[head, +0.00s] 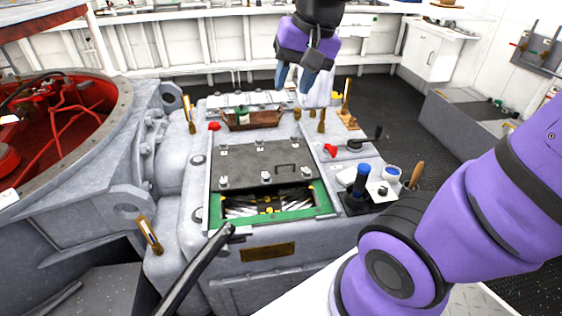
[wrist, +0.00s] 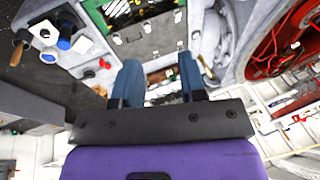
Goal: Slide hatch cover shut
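The hatch cover (head: 240,165) is a dark grey flat plate with a small raised handle (head: 287,168) and several bolt-like knobs. It lies over the back part of a hatch opening (head: 262,203) on a grey machine housing. The front strip of the opening is uncovered, showing white and yellow parts inside a green rim (head: 262,217). My gripper (head: 294,87) hangs above and behind the cover, clear of it. Its two blue fingers are apart with nothing between them, as the wrist view also shows (wrist: 158,62).
A brown tray (head: 250,122) sits behind the cover. Red knobs (head: 330,150), a black crank (head: 365,142) and a blue-topped cylinder (head: 362,178) stand to the right. A dark bar (head: 195,270) crosses the front left. A large red-lined round opening (head: 60,130) is at left.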

